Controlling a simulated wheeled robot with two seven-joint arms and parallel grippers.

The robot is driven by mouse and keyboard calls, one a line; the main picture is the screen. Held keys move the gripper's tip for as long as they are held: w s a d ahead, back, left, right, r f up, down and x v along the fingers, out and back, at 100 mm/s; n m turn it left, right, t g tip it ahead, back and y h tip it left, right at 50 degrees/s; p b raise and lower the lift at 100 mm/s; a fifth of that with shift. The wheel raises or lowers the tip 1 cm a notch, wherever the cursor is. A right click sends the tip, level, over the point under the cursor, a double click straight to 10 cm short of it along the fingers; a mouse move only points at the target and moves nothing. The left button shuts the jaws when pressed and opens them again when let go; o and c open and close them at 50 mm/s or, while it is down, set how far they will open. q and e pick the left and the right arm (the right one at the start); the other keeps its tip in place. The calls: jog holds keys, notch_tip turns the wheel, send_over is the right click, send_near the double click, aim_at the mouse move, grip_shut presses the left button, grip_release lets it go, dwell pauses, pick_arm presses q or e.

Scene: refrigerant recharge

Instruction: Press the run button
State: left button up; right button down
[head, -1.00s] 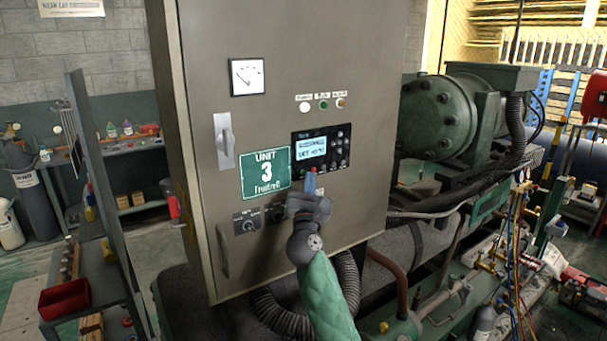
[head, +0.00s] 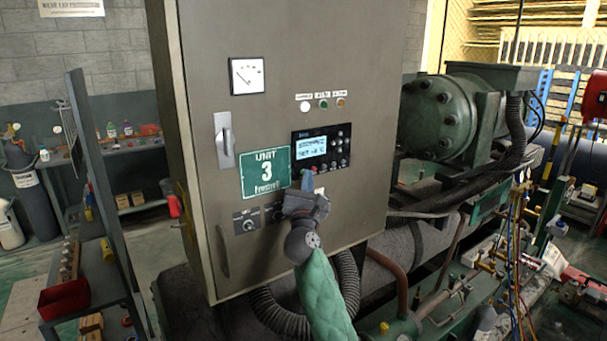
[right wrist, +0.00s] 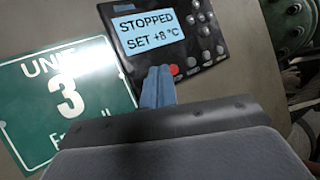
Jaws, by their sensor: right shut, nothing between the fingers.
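The controller (head: 321,148) is a black panel on the grey cabinet door. Its lit screen (right wrist: 149,32) reads "STOPPED" and "SET +8 °C" in the right wrist view. A red button (right wrist: 174,70) sits below the screen, with grey buttons (right wrist: 192,61) to its right. No button marked run can be made out; the blue fingertips cover part of the panel's lower left edge. My right gripper (head: 308,181) is shut and empty. Its fingertips (right wrist: 158,76) are just left of the red button, at the panel's lower edge; I cannot tell whether they touch. My left gripper is out of view.
A green "UNIT 3" sign (head: 265,171) is left of the controller. Rotary knobs (head: 246,221) sit below it, partly behind my right gripper. A door handle (head: 223,140) sticks out at the left. Indicator lamps (head: 323,104) and a gauge (head: 247,76) are above.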

jog(key=shift+w+a, duration=0.1)
jog(key=shift+w, duration=0.05)
jog(key=shift+w+a, duration=0.1)
jog(key=shift+w, duration=0.05)
jog(key=shift+s+d, duration=0.2)
jog(key=shift+s, duration=0.05)
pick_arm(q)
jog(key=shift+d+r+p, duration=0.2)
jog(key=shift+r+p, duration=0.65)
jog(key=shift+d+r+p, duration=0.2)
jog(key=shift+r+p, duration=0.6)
pick_arm(e)
jog(key=s+d, duration=0.3)
jog(key=s, duration=0.2)
jog(key=shift+d, duration=0.25)
jog(key=shift+w, duration=0.1)
dwell(0.4)
